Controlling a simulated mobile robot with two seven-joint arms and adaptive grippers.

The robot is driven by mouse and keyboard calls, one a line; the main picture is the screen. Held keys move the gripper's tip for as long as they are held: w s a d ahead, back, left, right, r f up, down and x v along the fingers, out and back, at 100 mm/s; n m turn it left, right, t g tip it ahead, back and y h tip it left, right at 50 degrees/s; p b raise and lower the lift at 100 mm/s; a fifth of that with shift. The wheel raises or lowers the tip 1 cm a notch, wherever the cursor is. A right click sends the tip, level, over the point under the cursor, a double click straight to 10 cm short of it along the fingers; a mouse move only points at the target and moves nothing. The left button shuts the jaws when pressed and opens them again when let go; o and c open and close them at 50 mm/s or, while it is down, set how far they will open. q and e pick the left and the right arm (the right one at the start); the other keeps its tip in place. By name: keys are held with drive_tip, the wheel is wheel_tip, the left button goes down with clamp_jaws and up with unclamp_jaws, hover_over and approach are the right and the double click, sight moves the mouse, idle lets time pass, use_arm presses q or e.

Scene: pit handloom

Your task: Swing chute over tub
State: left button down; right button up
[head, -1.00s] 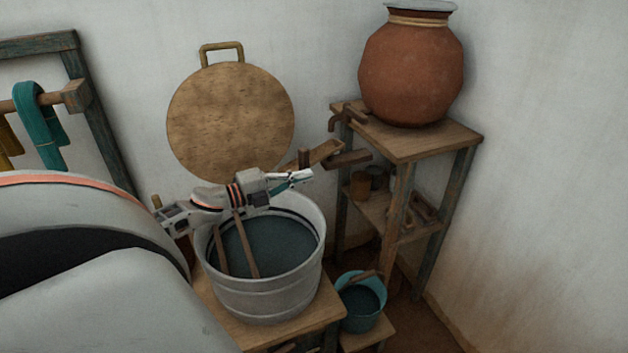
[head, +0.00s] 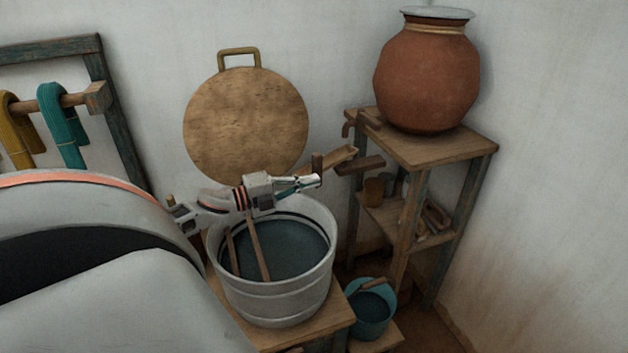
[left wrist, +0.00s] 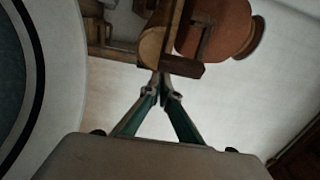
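The wooden chute (head: 342,156) is a short open trough below the water jar's stand, left of it and angled down to the left. An upright brown peg (head: 317,165) stands at its near end. The grey tub (head: 275,300) holds dark liquid, with wooden sticks leaning in it. My left gripper (head: 318,181) is above the tub's back right rim, at the foot of the peg. In the left wrist view its fingertips (left wrist: 160,84) meet, shut, just before wooden parts of the chute; I see nothing between them, and contact is unclear. My right gripper is out of view.
A clay jar (head: 427,80) stands on a wooden stand (head: 430,151) at right, a small tap (head: 362,120) at its edge. A teal bucket (head: 369,315) is low right of the tub. A round woven disc (head: 245,120) leans on the wall behind.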

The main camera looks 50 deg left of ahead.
use_arm(q)
drive_tip(key=v, duration=0.6)
drive_tip(key=shift+s, duration=0.25)
drive_tip(key=shift+a, duration=0.1)
idle(0.3)
